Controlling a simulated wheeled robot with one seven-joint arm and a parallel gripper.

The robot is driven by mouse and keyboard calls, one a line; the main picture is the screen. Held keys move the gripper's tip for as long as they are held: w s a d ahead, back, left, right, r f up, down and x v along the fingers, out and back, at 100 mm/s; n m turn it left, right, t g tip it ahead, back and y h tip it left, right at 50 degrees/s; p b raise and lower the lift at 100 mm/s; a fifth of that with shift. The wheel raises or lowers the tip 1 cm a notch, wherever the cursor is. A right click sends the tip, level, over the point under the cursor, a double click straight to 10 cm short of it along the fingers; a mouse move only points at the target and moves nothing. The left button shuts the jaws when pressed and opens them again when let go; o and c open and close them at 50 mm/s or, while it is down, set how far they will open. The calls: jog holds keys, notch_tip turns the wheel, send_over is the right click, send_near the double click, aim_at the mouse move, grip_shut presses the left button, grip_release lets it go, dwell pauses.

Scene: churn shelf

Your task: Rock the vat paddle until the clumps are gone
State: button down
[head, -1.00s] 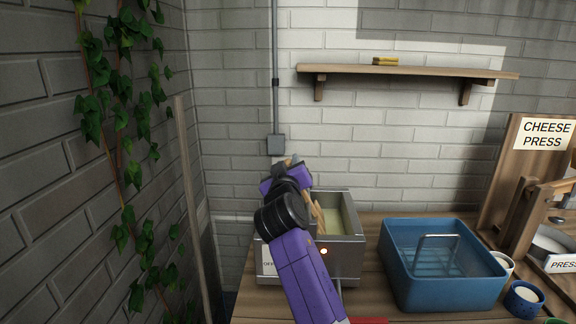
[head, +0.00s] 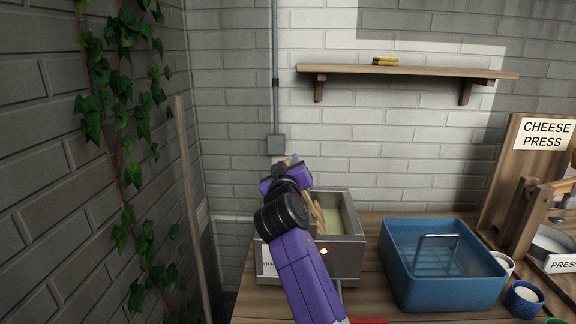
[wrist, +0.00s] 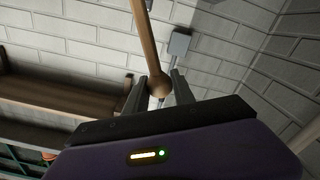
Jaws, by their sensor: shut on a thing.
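The vat (head: 348,262) is a grey metal box at the left end of the wooden table, with pale contents (head: 349,218) showing inside. An orange light glows on its front. The wooden paddle (head: 318,214) leans in the vat, partly hidden by my arm. In the wrist view, the paddle's round handle end (wrist: 158,86) sits between my fingers. My gripper (wrist: 157,88) is shut on it. In the head view my gripper (head: 292,162) is above the vat's left side. I cannot make out clumps in the vat.
A blue basin (head: 440,285) with a metal frame stands right of the vat. Small cups (head: 523,299) and the cheese press (head: 535,205) are farther right. A wall shelf (head: 405,71) holds a yellow item. Ivy (head: 125,110) covers the left wall.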

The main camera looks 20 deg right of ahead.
jog(key=shift+s+d+r+m+b, duration=0.1)
jog(key=shift+s+d+m+b, duration=0.05)
jog(key=shift+d+m+b, duration=0.15)
jog(key=shift+s+d+r+m+b, duration=0.1)
jog(key=shift+d+m+b, duration=0.1)
jog(key=shift+d+m, duration=0.2)
jog(key=s+d+m+b, duration=0.3)
jog(key=d+m+b, duration=0.1)
jog(key=d+m, duration=0.5)
jog(key=shift+f, duration=0.2)
jog(key=shift+d, duration=0.1)
jog(key=c, duration=1.1)
grip_release()
jog(key=shift+b+v, duration=0.35)
jog(key=shift+v, duration=3.6)
